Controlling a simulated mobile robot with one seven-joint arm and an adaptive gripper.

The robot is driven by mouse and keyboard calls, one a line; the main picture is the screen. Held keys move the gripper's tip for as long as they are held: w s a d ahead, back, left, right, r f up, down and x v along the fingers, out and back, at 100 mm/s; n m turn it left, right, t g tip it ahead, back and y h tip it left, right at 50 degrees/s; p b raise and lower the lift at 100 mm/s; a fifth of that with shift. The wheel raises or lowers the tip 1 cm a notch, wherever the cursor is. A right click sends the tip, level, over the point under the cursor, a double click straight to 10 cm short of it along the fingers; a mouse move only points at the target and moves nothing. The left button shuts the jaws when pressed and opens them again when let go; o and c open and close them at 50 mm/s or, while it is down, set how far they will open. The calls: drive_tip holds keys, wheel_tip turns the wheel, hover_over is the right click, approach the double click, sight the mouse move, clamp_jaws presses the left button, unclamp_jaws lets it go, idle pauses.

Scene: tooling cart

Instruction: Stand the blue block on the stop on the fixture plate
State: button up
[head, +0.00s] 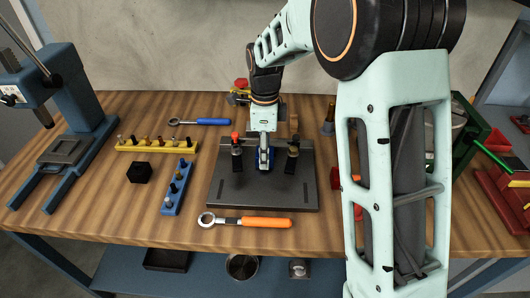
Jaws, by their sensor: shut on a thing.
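The dark grey fixture plate (262,193) lies on the wooden table in the middle of the head view. My gripper (265,163) points down over the middle of the plate. It is shut on the blue block (258,158), which shows only as blue patches beside the fingers. I cannot tell whether the block touches the plate or anything on it. The stop is not clearly visible; my gripper and the block may hide it.
A red-tipped clamp (236,152) and a darker clamp (292,157) flank my gripper closely on the plate. An orange-handled ratchet (252,222) lies in front. A black cube (139,172), yellow rack (156,145) and blue rack (177,188) stand left.

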drive_tip(key=shift+s+f, duration=0.3)
drive_tip(key=shift+f, duration=0.2)
idle(0.4)
drive_tip(key=o, duration=1.4)
drive_tip(key=shift+w, duration=0.1)
drive_tip(key=o, duration=0.5)
drive_tip(key=shift+w+r, duration=0.1)
drive_tip(key=shift+w, duration=0.05)
drive_tip(key=shift+r, duration=0.15)
drive_tip(key=shift+r+p, duration=2.2)
drive_tip(key=shift+r, duration=0.8)
